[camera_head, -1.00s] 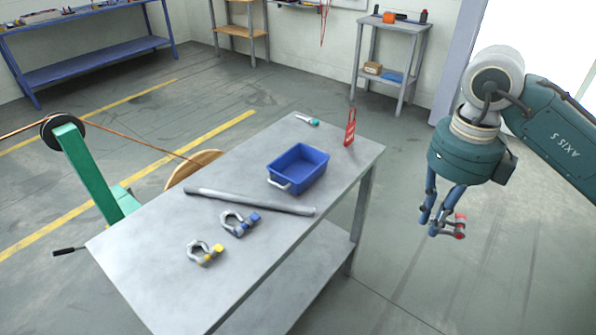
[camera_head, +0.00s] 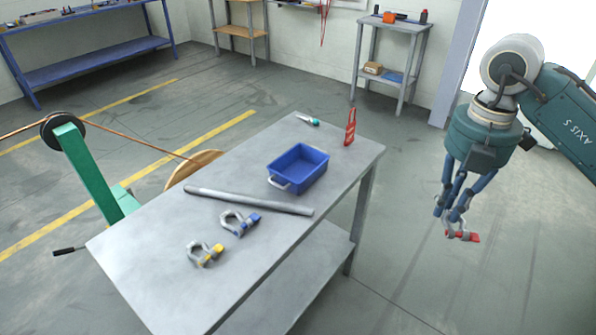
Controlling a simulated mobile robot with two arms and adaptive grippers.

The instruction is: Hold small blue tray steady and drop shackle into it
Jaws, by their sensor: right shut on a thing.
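The small blue tray (camera_head: 313,178) stands empty on the grey metal table, with a light handle on its near left side. My right gripper (camera_head: 451,216) is shut on a shackle with a red pin (camera_head: 462,236) and holds it in the air, right of the table and apart from it. Two other shackles lie on the table: one with a blue pin (camera_head: 239,222) and one with a yellow pin (camera_head: 205,254). My left gripper is not in view.
A green stand (camera_head: 92,172) with a pulley is at left. Floor right of the table is clear.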

